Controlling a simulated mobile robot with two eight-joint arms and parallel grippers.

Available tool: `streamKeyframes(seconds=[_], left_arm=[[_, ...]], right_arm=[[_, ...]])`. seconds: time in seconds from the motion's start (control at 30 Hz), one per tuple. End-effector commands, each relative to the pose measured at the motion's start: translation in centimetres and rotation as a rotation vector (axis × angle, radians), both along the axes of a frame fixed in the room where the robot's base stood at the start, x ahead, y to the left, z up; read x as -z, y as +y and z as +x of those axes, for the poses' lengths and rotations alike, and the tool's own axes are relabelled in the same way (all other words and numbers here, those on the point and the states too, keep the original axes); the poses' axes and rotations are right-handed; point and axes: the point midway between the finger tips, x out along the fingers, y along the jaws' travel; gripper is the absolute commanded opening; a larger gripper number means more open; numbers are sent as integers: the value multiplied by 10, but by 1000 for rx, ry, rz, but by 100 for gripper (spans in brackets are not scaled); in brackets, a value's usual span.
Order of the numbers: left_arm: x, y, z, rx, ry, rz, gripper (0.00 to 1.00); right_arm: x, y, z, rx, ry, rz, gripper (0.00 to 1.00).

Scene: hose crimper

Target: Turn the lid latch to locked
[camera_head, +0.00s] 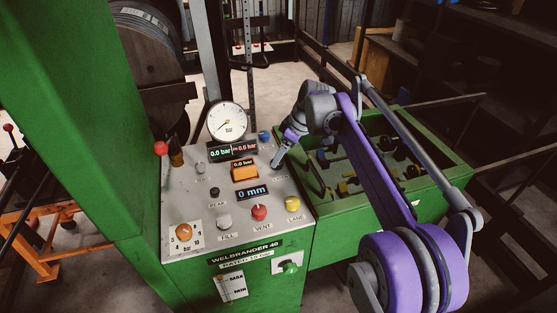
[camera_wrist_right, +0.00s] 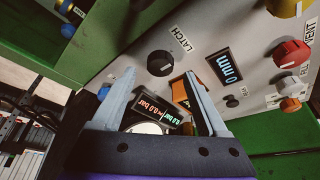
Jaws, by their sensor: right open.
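The latch knob (camera_wrist_right: 160,62) is a round black knob on the grey panel, beside the printed word LATCH, in the right wrist view. Its pointer position is too small to read. In the head view my right gripper hides it. My right gripper (camera_head: 277,163) points down at the panel's right side, close above the latch spot. In the wrist view the open right gripper (camera_wrist_right: 160,74) has one finger on each side of the knob's line, with nothing between them. I cannot tell whether the fingertips touch the knob. My left gripper is not in view.
The panel (camera_head: 180,210) carries a dial gauge (camera_head: 227,121), a 0 mm display (camera_head: 253,192), a red vent button (camera_head: 259,212), a yellow button (camera_head: 292,203) and a red-topped lever (camera_head: 161,148). An open green bin (camera_head: 345,217) with several fittings stands right of it, under my right arm.

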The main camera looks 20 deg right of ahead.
Motion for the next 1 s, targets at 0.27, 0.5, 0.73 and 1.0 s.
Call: streamKeyframes(seconds=[0.27,0.5,0.73,1.0], left_arm=[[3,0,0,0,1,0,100],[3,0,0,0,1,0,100],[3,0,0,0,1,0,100],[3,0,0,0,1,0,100]], right_arm=[[26,8,7,0,0,0,76],[28,9,8,1,0,0,76],[28,9,8,1,0,0,46],[28,9,8,1,0,0,0]])
